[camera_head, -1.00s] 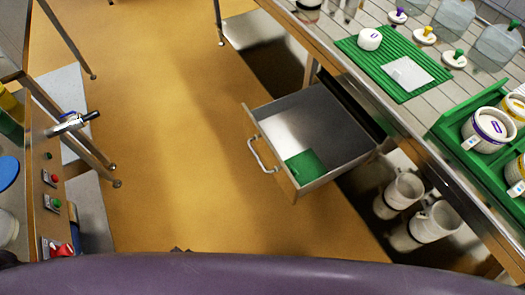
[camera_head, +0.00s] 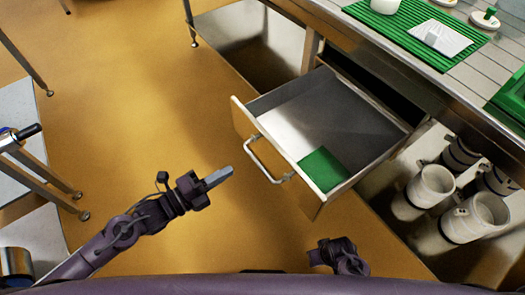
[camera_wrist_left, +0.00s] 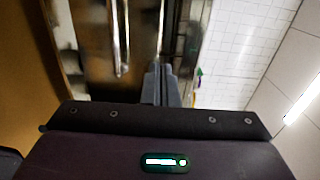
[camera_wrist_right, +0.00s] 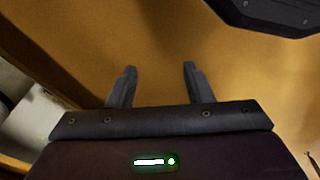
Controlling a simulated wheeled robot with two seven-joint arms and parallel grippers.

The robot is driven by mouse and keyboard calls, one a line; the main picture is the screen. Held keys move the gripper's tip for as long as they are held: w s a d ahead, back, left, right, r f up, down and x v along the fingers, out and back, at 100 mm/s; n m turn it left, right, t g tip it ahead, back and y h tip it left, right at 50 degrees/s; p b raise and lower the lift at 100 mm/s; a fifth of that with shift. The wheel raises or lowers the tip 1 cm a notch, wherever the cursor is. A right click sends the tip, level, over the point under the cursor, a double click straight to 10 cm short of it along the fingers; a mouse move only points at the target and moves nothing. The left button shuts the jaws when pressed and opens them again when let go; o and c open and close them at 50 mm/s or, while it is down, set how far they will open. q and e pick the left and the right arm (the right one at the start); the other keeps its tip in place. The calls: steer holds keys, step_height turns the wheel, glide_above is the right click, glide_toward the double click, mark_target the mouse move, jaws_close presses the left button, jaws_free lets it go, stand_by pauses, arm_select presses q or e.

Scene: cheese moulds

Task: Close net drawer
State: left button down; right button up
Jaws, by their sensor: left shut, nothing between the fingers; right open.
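The net drawer (camera_head: 290,113) stands pulled out from under the work table in the head view. It is a metal drawer with a wooden front and a bar handle (camera_head: 262,160). A folded green net (camera_head: 322,170) lies in its front corner. My left gripper (camera_head: 226,172) is shut and empty, a little left of the handle and apart from it. In the left wrist view its closed fingers (camera_wrist_left: 160,84) point toward blurred metal surfaces. My right gripper (camera_wrist_right: 154,86) is open and empty in its wrist view, over the orange floor; its fingertips are not clear in the head view.
The work table (camera_head: 452,88) carries a green mat (camera_head: 418,38) with a white piece and a card on it. White buckets (camera_head: 432,185) stand under the table, right of the drawer. A metal-legged stand (camera_head: 42,172) is at the left. The floor between is clear.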

mark_target(272, 145)
arm_select(q)
steer(key=b+x, duration=0.4)
steer(key=x, duration=0.7)
steer(key=shift+f, duration=0.15)
steer(key=shift+w+d, duration=0.35)
steer(key=shift+d, duration=0.1)
arm_select(e)
step_height(272, 145, up, 15)
steer(key=a, duration=0.2)
steer(key=shift+w+f+n+g, duration=0.15)
steer(key=shift+n+g, duration=0.15)
